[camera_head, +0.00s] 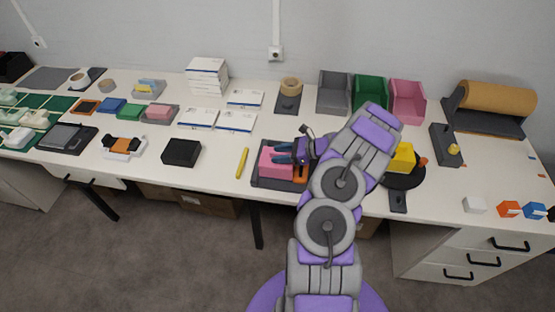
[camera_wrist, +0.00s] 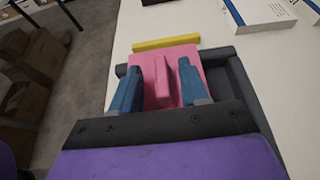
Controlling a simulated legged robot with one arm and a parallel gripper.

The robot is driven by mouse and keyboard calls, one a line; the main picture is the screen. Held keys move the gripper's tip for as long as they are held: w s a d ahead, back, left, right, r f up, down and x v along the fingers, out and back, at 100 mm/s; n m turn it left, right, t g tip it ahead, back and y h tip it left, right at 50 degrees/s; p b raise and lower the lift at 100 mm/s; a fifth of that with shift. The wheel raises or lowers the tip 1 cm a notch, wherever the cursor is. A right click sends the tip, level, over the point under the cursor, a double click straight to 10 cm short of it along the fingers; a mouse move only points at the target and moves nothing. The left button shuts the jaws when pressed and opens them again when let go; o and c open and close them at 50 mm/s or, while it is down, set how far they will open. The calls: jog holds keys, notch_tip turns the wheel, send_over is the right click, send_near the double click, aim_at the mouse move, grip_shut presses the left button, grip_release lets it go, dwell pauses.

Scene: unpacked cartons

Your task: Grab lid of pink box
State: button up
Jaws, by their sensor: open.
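The pink box (camera_head: 269,164) sits in a dark grey tray (camera_head: 262,181) near the front edge of the white table. In the wrist view its pink lid (camera_wrist: 190,53) has a raised ridge-like handle (camera_wrist: 162,80) along its middle. My gripper (camera_head: 284,153) is over the box from the right. In the wrist view my gripper (camera_wrist: 158,85) is open, with one blue finger on each side of the handle and a gap visible on both sides. Whether the fingers touch the lid top I cannot tell.
A yellow stick (camera_head: 242,163) lies left of the tray and a black box (camera_head: 181,152) further left. An orange piece (camera_head: 300,174) lies at the tray's right. White cartons (camera_head: 207,75) stand behind. A round black stand with a yellow block (camera_head: 402,157) is right of my arm.

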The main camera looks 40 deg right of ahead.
jog(key=shift+c, duration=0.9)
jog(key=shift+d+f, duration=0.1)
jog(key=shift+d, duration=0.35)
jog(key=c, duration=0.6)
jog(key=shift+a, duration=0.15)
grip_shut()
jog(key=shift+a, duration=0.15)
